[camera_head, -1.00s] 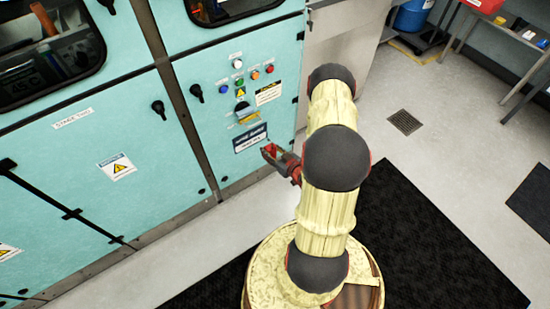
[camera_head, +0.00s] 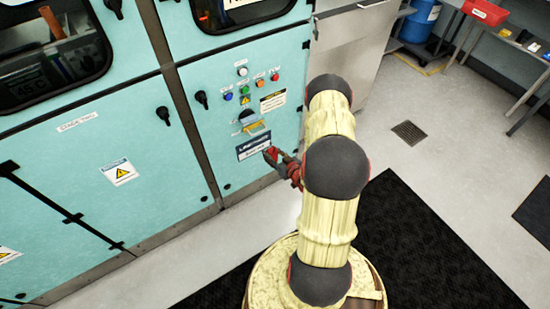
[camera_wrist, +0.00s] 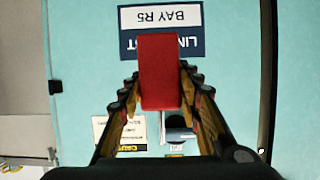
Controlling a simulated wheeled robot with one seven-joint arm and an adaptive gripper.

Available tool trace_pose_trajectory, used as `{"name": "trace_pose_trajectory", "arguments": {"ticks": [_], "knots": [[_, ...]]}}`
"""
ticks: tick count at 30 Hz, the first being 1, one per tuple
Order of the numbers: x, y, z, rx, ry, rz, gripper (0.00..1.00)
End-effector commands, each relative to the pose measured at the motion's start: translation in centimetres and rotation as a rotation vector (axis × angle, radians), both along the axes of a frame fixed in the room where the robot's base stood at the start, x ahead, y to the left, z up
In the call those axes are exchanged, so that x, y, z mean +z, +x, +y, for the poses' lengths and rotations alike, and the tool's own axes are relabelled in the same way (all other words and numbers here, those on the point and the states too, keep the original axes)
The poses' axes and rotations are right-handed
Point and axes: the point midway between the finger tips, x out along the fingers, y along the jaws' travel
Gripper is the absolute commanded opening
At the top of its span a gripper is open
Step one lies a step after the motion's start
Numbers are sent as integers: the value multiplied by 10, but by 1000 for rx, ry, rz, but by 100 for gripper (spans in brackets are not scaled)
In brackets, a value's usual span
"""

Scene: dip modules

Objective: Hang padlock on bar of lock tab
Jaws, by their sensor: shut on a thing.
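The red padlock (camera_wrist: 160,72) is held between the two fingers of my gripper (camera_wrist: 160,95). In the wrist view, a thin part of its pale shackle shows below the body. In the head view, the padlock (camera_head: 271,153) is a small red patch at the tip of my gripper (camera_head: 276,156), in front of the lower right corner of the dark sign. The lock tab (camera_head: 251,124) appears to be the dark and yellow fitting above that sign. In the wrist view, a grey and black fitting (camera_wrist: 180,134) lies just beside the shackle. Whether they touch is unclear.
A dark mat (camera_head: 425,240) covers the floor at right. A table with a red bin (camera_head: 490,12) stands far right.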

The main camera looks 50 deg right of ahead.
Motion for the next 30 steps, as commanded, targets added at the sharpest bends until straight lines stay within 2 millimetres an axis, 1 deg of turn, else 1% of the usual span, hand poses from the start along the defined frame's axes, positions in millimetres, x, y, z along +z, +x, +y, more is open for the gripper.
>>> {"name": "trace_pose_trajectory", "arguments": {"ticks": [30], "knots": [[0,72,-17,0,-1,-1,5]]}}
